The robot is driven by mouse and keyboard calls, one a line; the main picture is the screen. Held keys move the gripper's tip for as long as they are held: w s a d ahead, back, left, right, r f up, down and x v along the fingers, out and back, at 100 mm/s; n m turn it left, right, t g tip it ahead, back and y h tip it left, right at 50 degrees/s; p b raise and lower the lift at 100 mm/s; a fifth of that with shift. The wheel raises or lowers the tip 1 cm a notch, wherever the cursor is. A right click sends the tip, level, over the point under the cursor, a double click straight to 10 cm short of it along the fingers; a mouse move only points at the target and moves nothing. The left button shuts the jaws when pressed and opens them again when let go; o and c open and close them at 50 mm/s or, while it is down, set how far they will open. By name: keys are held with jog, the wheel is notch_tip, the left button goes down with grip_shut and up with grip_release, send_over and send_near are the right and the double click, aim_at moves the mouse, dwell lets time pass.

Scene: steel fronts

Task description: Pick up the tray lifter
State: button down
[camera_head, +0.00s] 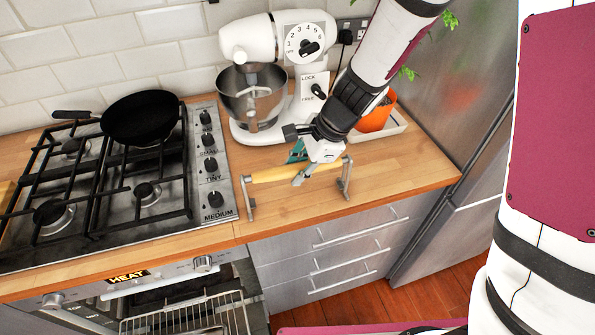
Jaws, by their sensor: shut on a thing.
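The tray lifter (272,174) has a yellow wooden handle between two grey metal legs. It is at the wooden counter's front edge, just right of the stove knobs. Its right leg (345,181) and left leg (247,198) reach down towards the counter; I cannot tell whether they touch it. My gripper (302,176) comes from the upper right and is shut on the handle, right of its middle. My gripper hides part of the handle.
A white stand mixer (262,42) with a steel bowl stands behind. A black pan (143,117) sits on the gas stove (75,227). An orange pot (374,120) stands on a white tray behind my arm. The oven (190,317) below is open with its rack showing. A steel fridge (465,100) is at right.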

jog(key=shift+r, duration=0.1)
jog(key=shift+r, duration=0.6)
notch_tip(320, 180, up, 2)
jog(key=shift+r, duration=0.15)
jog(key=s+d+p, duration=0.2)
jog(key=s+p, duration=0.1)
jog(key=s, duration=0.4)
jog(key=s+d+r+p, duration=0.1)
jog(key=s+d+p, duration=0.1)
jog(key=s, duration=0.6)
jog(key=shift+d+r+p, duration=0.2)
jog(key=shift+d+p, duration=0.15)
jog(key=shift+p, duration=0.2)
